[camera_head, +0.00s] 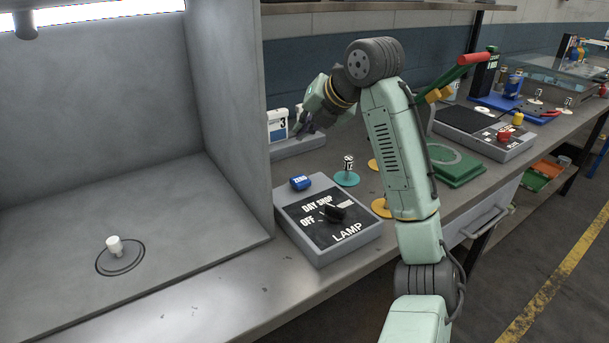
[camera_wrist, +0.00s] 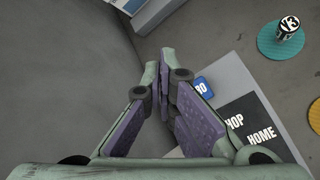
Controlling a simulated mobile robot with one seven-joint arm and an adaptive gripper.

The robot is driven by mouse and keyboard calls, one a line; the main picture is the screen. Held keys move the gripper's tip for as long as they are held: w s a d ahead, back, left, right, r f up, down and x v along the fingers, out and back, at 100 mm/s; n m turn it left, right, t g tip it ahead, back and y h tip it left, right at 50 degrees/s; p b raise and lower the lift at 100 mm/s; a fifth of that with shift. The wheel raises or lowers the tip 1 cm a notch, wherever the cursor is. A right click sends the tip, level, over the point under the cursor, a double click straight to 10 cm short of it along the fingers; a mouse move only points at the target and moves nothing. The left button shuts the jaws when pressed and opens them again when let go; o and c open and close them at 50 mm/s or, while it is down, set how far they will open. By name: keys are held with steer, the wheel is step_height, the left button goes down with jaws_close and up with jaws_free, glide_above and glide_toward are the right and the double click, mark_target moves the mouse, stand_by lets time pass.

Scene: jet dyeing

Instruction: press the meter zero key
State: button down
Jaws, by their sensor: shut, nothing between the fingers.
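The blue zero key (camera_head: 300,183), marked "ZERO" in white, sits at the back left corner of the grey lamp control box (camera_head: 345,247). In the wrist view the key (camera_wrist: 203,87) shows just right of my fingers, partly hidden by them, with only the end of its label readable. My gripper (camera_head: 301,122) is shut and empty. In the head view it is above and behind the key, apart from it. In the wrist view its fingertips (camera_wrist: 160,62) meet left of the key, over bare grey surface.
A black lamp knob (camera_head: 334,212) stands on the same box, right of the key. A teal disc (camera_head: 347,179) with a small labelled cylinder is behind. The grey booth wall (camera_head: 228,100) rises close on the left.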

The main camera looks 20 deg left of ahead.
mark_target(304, 178)
step_height(304, 178, down, 9)
steer(key=b, duration=0.6)
stand_by(1.5)
steer(key=shift+f+b, duration=0.35)
steer(key=shift+b, duration=0.05)
steer(key=shift+f+b, duration=0.4)
steer(key=shift+f, duration=0.25)
stand_by(0.6)
steer(key=shift+r, duration=0.1)
steer(key=shift+r+p, duration=0.9)
steer(key=shift+r, duration=0.1)
